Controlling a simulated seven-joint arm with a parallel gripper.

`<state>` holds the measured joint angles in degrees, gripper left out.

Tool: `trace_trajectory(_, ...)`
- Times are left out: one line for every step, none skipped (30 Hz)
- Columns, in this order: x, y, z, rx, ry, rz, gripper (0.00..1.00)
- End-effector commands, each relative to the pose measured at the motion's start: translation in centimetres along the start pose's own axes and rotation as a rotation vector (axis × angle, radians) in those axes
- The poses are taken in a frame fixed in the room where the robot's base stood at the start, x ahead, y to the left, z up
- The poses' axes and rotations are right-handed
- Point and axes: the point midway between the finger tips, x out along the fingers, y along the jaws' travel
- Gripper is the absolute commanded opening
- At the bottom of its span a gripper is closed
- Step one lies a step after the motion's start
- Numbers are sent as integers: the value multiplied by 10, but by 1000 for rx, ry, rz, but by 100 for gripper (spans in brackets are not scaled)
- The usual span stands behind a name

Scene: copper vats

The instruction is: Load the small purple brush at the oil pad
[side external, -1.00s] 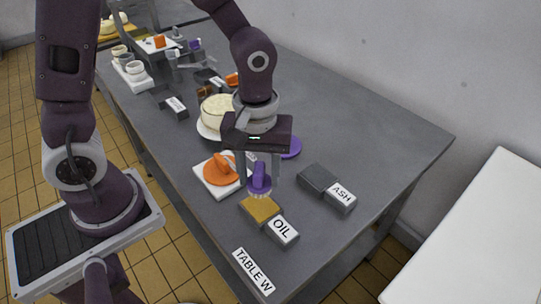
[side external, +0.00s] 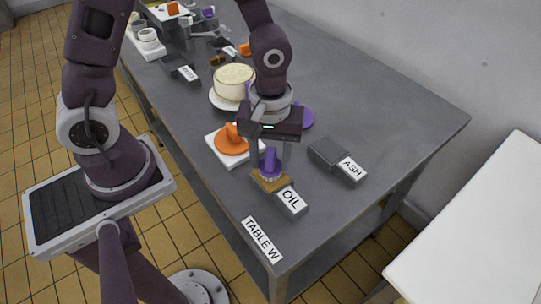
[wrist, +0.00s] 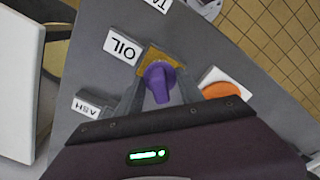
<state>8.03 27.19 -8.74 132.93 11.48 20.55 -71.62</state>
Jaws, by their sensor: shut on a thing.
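The small purple brush (side external: 270,163) is upright between the fingers of my gripper (side external: 271,160), which is shut on its handle. Its lower end is at the tan oil pad (side external: 262,186), next to the white OIL label (side external: 291,199). The brush appears to touch the pad, but its bristle end is partly hidden. In the wrist view the purple handle (wrist: 158,80) stands in front of the oil pad (wrist: 160,57), covering part of it.
The dark ash pad (side external: 325,152) with its ASH label is to the right. Behind are a cream round block (side external: 234,82) on a plate and a purple disc (side external: 306,118).

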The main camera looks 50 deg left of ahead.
Motion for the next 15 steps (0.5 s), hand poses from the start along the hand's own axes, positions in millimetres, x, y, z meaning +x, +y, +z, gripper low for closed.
trace_trajectory(0,0,0,0,0,0,12)
trace_trajectory(0,0,0,0,0,0,12)
trace_trajectory(0,0,0,0,0,0,12)
trace_trajectory(0,0,0,0,0,0,12)
trace_trajectory(0,0,0,0,0,0,12)
trace_trajectory(1,0,0,0,0,0,12)
trace_trajectory(1,0,0,0,0,0,12)
trace_trajectory(2,0,0,0,0,0,12)
trace_trajectory(2,0,0,0,0,0,12)
trace_trajectory(2,0,0,0,0,0,12)
trace_trajectory(3,0,0,0,0,1,12)
trace_trajectory(3,0,0,0,0,1,12)
trace_trajectory(4,0,0,0,0,1,12)
trace_trajectory(4,0,0,0,0,1,12)
trace_trajectory(4,0,0,0,0,1,12)
